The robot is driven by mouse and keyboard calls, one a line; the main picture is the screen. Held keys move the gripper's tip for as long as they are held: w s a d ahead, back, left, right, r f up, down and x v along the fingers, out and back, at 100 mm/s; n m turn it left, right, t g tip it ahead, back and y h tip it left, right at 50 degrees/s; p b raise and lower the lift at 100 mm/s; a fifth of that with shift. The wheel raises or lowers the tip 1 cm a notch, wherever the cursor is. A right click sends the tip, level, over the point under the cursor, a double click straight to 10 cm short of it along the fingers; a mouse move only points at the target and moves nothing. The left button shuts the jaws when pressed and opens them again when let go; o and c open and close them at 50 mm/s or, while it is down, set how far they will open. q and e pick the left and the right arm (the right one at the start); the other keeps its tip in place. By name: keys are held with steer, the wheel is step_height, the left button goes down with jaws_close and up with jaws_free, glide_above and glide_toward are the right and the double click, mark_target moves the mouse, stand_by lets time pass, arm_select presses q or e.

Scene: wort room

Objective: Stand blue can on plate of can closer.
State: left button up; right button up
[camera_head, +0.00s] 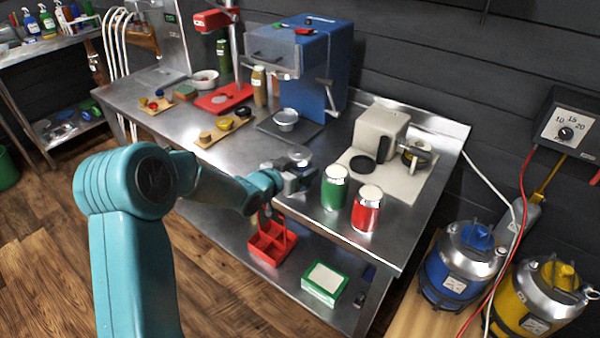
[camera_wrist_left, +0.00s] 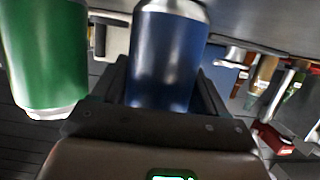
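The blue can (camera_wrist_left: 165,60) is between the two fingers of my left gripper (camera_head: 292,180), which is shut on it. In the head view only its silver lid (camera_head: 299,154) and a little of its side show behind the gripper. In the left wrist view, which looks upside down, its silver base rim shows and it sits higher than the green can (camera_wrist_left: 45,55), so it seems lifted off the bench. The can closer seems to be the red stand with a red base (camera_head: 238,95) and a dark round plate (camera_head: 222,99). The plate looks empty. My right gripper is out of view.
The green can (camera_head: 335,190) and a red can (camera_head: 366,210) stand right of my gripper on the steel bench (camera_head: 150,95). A blue machine (camera_head: 318,60) with a silver cup (camera_head: 286,120) and a brown bottle (camera_head: 259,86) stand near the red stand. A cream machine (camera_head: 378,130) is at right.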

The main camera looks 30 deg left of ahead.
arm_select(q)
steer(key=shift+r, duration=0.2)
stand_by(0.3)
steer(key=shift+r+p, duration=0.55)
steer(key=shift+r, duration=0.35)
